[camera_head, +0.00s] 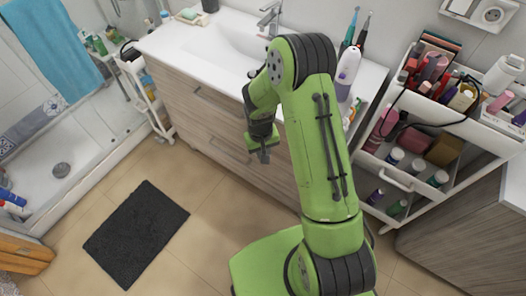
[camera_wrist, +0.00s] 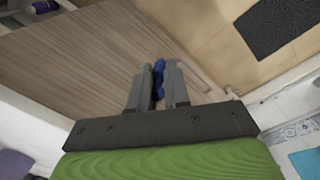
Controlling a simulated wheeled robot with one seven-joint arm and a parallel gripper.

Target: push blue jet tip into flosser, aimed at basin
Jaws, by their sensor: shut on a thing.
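The blue jet tip (camera_wrist: 158,70) shows between my gripper's fingers in the wrist view. My gripper (camera_wrist: 158,88) is shut on it. In the head view my gripper (camera_head: 264,156) hangs in front of the wooden vanity drawers, below the countertop; the tip cannot be made out there. What looks like the flosser, a white body with a purple part (camera_head: 348,66), stands upright on the right end of the countertop, partly behind my arm. Its top fitting cannot be made out clearly. The white basin (camera_head: 215,46) lies to its left, partly covered by my arm.
A chrome faucet (camera_head: 270,16) stands behind the basin. Teal and dark toothbrush-like items stand behind the flosser. A white cart (camera_head: 400,180) full of cosmetics is at right. A dark mat (camera_head: 136,234) lies on open floor; a shower tray is at left.

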